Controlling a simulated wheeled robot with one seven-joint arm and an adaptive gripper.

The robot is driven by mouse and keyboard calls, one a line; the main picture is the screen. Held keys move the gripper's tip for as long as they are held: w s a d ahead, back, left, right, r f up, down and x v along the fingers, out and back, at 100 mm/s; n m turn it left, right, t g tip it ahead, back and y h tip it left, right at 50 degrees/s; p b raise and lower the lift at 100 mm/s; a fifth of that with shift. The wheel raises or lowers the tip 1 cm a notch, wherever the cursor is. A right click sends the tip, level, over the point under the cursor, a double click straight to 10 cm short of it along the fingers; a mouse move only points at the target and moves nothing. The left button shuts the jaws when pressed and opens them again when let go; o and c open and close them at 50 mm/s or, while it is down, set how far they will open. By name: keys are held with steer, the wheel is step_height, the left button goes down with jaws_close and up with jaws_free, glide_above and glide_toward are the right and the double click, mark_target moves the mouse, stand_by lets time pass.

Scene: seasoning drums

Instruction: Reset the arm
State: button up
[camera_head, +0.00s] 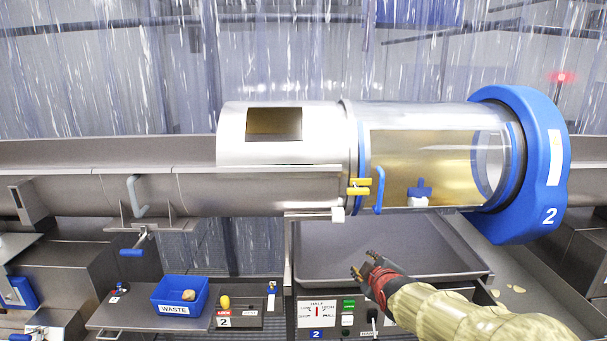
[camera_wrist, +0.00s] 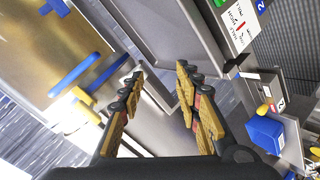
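My gripper (camera_head: 362,272) is in front of the drum machine, just above the control panel and below the drum. In the wrist view my gripper (camera_wrist: 158,82) has its two fingers well apart with nothing between them. It is open and touches nothing that I can see. My arm, in a pale yellow sleeve, reaches in from the lower right of the head view.
The clear drum (camera_head: 420,160) with a blue end ring (camera_head: 548,205) marked 2 lies above my gripper. A blue WASTE bin (camera_head: 171,304) with a tan piece inside stands at lower left. The control panel (camera_head: 333,316) is below my gripper. A steel tray (camera_head: 350,250) lies behind it.

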steer(key=s+f+m+g, duration=0.3)
steer(key=s+m, duration=0.1)
steer(key=s, duration=0.7)
steer(key=s+f+m+g, duration=0.3)
steer(key=s+m+g, duration=0.1)
steer(key=s, duration=0.7)
steer(key=s+r+m, duration=0.1)
steer(key=s+r, duration=0.1)
steer(key=s, duration=0.5)
steer(key=s+r+m, duration=0.2)
steer(key=s, duration=0.6)
steer(key=shift+d+r, duration=0.15)
steer(key=shift+r, duration=0.1)
